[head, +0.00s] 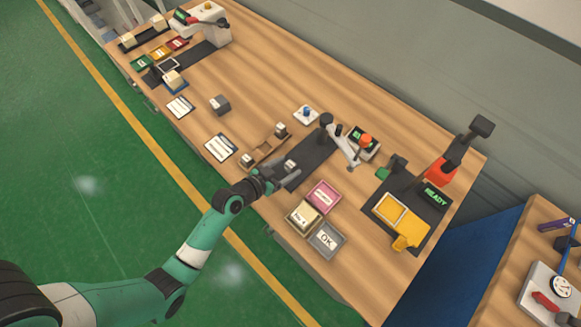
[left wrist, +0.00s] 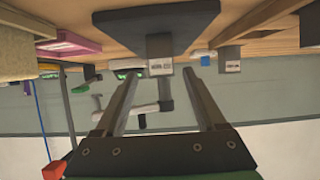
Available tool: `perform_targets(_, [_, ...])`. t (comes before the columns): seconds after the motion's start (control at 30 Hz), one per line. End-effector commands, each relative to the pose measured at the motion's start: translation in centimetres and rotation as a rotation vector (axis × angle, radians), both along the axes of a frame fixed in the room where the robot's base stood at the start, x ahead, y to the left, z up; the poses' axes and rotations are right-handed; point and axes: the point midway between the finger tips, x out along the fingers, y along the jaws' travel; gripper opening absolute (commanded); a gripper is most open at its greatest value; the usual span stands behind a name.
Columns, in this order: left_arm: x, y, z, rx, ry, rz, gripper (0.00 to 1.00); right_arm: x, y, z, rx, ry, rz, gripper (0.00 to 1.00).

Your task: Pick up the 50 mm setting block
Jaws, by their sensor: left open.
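A small pale block with a dark-printed label (head: 291,164) stands at the near end of a dark mat (head: 310,156). In the left wrist view, which is upside down, that block (left wrist: 160,67) shows between and beyond my finger ends. Two similar blocks, one at the near-left end (head: 247,159) and one at the far-right end (head: 281,130), stand in a wooden rack (head: 266,149). The labels are too small to read, so I cannot tell which is the 50 mm setting block. My left gripper (head: 287,177) is open and empty, close to the block on the mat. My right gripper is not in view.
A pink tray (head: 323,196), a cream box (head: 303,217) and a grey OK tray (head: 326,240) stand near the front edge, right of my gripper. A jointed stand (head: 342,144) is behind the mat. A yellow fixture (head: 402,222) is further right.

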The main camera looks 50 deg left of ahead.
Motion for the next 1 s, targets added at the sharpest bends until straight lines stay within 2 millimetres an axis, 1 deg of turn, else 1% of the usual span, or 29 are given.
perform_targets(0.17, [0.5, 0.0, -0.3, 0.000, -0.001, 0.000, 0.72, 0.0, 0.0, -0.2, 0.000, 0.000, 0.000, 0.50])
perform_targets(0.27, [1.8, 0.2, -1.0, 0.001, -0.001, 0.000, 0.72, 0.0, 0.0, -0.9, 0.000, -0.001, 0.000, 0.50])
perform_targets(0.4, [4.0, 0.4, -2.1, 0.001, -0.001, 0.000, 0.72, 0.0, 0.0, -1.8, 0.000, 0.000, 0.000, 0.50])
perform_targets(0.5, [4.8, 0.4, -2.3, 0.000, 0.000, 0.001, 0.72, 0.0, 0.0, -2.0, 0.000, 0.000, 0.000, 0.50])
perform_targets(0.7, [4.9, 0.4, -2.3, 0.001, 0.000, 0.002, 0.72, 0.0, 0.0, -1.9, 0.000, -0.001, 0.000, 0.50])
perform_targets(0.73, [4.9, 0.4, -2.3, 0.001, 0.000, 0.002, 0.71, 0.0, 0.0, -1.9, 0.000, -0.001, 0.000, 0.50])
perform_targets(0.77, [4.9, 0.4, -2.3, 0.001, 0.000, 0.002, 0.65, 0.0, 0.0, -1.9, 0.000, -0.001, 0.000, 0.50])
perform_targets(0.8, [4.9, 0.4, -2.3, 0.001, 0.000, 0.002, 0.58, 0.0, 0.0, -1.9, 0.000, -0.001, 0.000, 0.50])
perform_targets(0.87, [4.9, 0.4, -2.3, 0.001, 0.000, 0.002, 0.47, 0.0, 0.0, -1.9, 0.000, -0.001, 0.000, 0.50])
perform_targets(1.0, [4.9, 0.4, -2.3, 0.001, 0.000, 0.002, 0.22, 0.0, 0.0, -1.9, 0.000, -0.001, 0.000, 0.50])
